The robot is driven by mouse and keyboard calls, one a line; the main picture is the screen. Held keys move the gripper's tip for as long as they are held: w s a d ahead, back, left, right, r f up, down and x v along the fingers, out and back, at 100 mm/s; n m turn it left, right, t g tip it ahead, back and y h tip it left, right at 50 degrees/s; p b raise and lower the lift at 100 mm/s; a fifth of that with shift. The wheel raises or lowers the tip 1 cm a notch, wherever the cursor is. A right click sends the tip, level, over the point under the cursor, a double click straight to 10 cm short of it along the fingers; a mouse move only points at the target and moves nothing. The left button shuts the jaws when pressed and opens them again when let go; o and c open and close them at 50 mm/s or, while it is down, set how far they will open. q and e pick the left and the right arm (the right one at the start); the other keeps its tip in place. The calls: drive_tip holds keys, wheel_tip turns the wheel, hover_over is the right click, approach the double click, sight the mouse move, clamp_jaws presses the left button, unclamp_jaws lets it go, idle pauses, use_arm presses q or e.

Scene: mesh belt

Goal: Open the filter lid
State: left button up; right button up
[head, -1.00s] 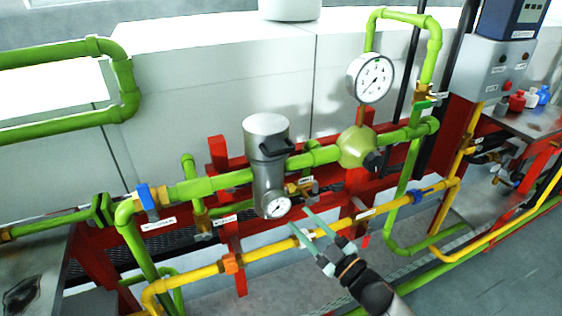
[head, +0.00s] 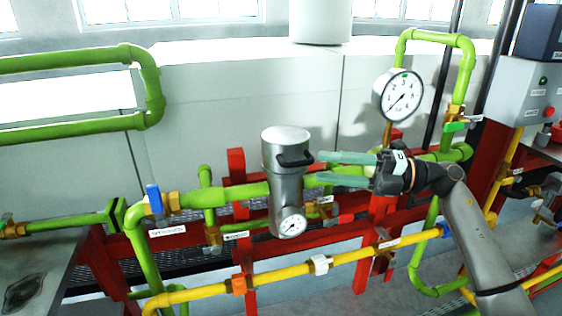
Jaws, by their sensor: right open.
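The filter (head: 287,195) is a grey metal cylinder on the green pipe, in the middle of the head view. Its round lid (head: 285,136) sits on top and looks closed. A black handle (head: 295,159) sticks out at the lid's right front. My right gripper (head: 316,168) comes in from the right with its two pale green fingers apart and nothing between them. The fingertips are close to the right of the black handle. I cannot tell whether they touch it. My left gripper is not in view.
A small gauge (head: 291,224) is on the filter's lower front. A large gauge (head: 398,95) stands behind my right gripper. A blue valve lever (head: 154,198) stands upright at left. A yellow pipe (head: 270,278) runs low in front. The space above the lid is clear.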

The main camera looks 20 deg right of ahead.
sight(280, 161)
drive_tip(key=p+x, duration=0.1)
drive_tip(key=x, duration=0.8)
drive_tip(key=shift+w+a, duration=0.15)
drive_tip(key=shift+a, duration=0.15)
drive_tip(key=shift+c, duration=0.2)
clamp_jaws()
drive_tip(key=shift+r, duration=0.2)
idle(0.5)
